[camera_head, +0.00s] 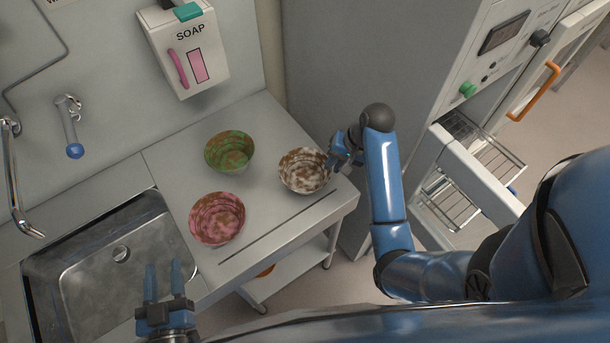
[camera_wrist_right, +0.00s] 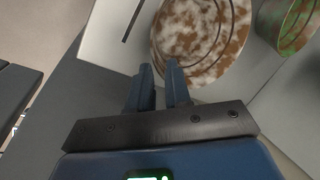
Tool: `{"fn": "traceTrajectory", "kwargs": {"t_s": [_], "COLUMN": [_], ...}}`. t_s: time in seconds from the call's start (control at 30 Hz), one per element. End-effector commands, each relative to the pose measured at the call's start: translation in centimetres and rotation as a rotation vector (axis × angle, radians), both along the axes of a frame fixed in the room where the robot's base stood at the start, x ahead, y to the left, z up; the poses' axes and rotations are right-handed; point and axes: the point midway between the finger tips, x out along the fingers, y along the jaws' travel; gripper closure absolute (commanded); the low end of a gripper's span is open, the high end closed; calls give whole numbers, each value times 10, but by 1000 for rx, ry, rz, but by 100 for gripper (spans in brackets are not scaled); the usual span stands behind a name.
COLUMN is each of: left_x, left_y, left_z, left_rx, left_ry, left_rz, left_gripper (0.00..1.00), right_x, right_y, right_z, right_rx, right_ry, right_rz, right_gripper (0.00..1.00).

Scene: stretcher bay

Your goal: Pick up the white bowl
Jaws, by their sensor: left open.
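The white bowl (camera_head: 303,171), blotched with brown, stands upright on the steel counter near its right end. It also shows large at the top of the right wrist view (camera_wrist_right: 202,36). My right gripper (camera_head: 337,160) is at the bowl's right rim. In the right wrist view its two fingers (camera_wrist_right: 162,72) are close together with the bowl's edge between their tips, so it looks shut on the rim. The fingertips partly cover that edge. My left gripper (camera_head: 162,267) is open and empty above the front of the sink.
A green-brown bowl (camera_head: 230,151) and a pink-brown bowl (camera_head: 217,219) stand left of the white bowl. The steel counter (camera_head: 270,222) is bare at its front. The sink (camera_head: 90,275) lies left. A soap dispenser (camera_head: 187,55) hangs above. An open wire drawer (camera_head: 460,165) stands right.

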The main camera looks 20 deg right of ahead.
Motion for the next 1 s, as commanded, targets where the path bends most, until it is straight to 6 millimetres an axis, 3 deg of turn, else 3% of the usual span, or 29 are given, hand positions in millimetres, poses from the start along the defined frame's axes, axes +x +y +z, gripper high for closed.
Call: {"fn": "traceTrajectory", "kwargs": {"t_s": [0.37,0.7,1.0], "left_x": [0,0,0], "left_y": [0,0,0], "left_z": [7,18,18], "left_rx": [0,0,0], "left_ry": [-1,0,0], "left_rz": [0,0,0], "left_gripper": [57,57,57], "right_x": [1,0,1], "right_y": [10,23,25], "right_z": [-23,-61,-67], "right_rx": [0,-1,-1], "right_ry": [2,0,-3], "right_rz": [2,1,0], "right_gripper": [82,82,82]}}
